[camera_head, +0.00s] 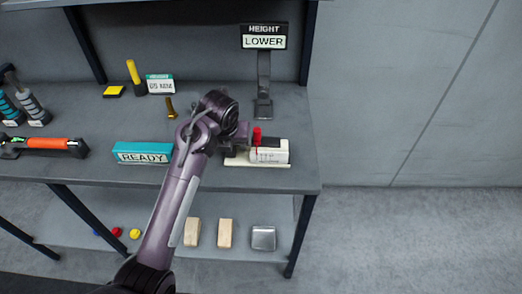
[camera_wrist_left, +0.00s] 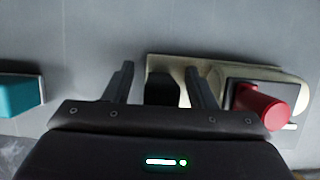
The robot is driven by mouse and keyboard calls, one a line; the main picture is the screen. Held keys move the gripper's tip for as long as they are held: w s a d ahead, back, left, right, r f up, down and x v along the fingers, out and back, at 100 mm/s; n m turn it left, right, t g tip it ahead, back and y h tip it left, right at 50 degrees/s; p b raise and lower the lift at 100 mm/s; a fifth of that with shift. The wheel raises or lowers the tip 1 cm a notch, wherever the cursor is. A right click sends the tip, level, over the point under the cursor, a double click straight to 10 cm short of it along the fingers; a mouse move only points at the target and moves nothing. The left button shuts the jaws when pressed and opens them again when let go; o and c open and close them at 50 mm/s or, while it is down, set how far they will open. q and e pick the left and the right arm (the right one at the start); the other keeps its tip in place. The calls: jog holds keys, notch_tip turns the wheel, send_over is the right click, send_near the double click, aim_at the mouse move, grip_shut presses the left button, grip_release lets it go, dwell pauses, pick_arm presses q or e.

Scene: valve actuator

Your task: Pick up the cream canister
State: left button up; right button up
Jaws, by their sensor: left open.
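A cream, box-like body (camera_head: 270,152) with dark lettering lies on a flat cream base (camera_head: 258,164) near the table's front right; I take it for the cream canister. A red knob (camera_head: 257,136) stands up at it. In the left wrist view, the cream piece (camera_wrist_left: 292,80) with the red knob (camera_wrist_left: 268,105) is right of my left gripper (camera_wrist_left: 161,80). The gripper is open, with a dark block (camera_wrist_left: 161,90) on the cream base showing between its fingers. I cannot tell whether they touch it. My arm hides part of the base in the head view.
A teal READY box (camera_head: 142,152) lies left of my arm. Wooden blocks (camera_head: 225,233) lie on the lower shelf.

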pick_arm(q)
grip_shut()
dwell(0.3)
jog(key=shift+r, duration=0.2)
notch_tip(320, 180, up, 8)
jog(key=shift+d+r, duration=0.1)
jog(key=shift+r, duration=0.05)
jog(key=shift+f, duration=3.95)
